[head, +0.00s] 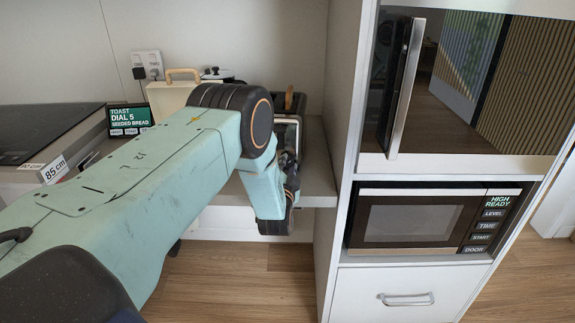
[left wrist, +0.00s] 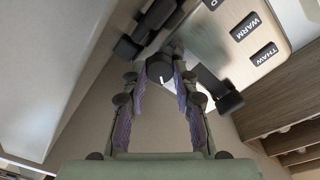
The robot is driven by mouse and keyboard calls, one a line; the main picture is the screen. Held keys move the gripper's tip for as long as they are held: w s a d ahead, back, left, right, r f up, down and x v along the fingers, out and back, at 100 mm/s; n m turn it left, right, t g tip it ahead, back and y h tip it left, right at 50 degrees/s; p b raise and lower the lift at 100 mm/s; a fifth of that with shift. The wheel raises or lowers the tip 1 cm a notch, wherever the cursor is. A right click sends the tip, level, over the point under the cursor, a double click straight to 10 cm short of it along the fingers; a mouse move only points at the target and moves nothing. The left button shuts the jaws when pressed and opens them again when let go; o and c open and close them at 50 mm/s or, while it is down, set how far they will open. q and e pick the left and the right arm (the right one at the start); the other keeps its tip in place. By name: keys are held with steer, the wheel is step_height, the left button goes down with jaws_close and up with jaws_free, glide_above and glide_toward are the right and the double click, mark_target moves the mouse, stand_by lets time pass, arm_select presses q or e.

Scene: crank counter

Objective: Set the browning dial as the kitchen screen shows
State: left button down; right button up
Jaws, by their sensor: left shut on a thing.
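The kitchen screen (head: 130,119) on the counter reads TOAST, DIAL 5, SEEDED BREAD. The toaster (head: 289,104) stands at the counter's right end, mostly hidden behind my left arm in the head view. Its metal panel (left wrist: 285,18) carries black buttons, with WARM and THAW readable in the left wrist view. The browning dial (left wrist: 160,67) is a black round knob with a white mark. My left gripper (left wrist: 161,76) has its fingertips on both sides of the dial and is shut on it. It also shows in the head view (head: 291,182). Dial numbers cannot be read.
A cream container with a wooden handle (head: 175,92) stands behind the arm. A dark hob (head: 45,128) lies at left. A tall cabinet wall (head: 342,120) is close right of the gripper, with a microwave (head: 415,218) in it. Floor in front of the counter is clear.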

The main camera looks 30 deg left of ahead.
arm_select(q)
steer(key=m+p, duration=0.1)
steer(key=m, duration=0.5)
steer(key=m+p, duration=0.1)
steer(key=m, duration=0.5)
steer(key=shift+m, duration=0.4)
stand_by(0.3)
steer(key=c, duration=1)
jaws_free()
steer(key=shift+c, duration=0.2)
steer(key=shift+f, duration=0.1)
steer(key=shift+d, duration=0.1)
steer(key=v, duration=1.2)
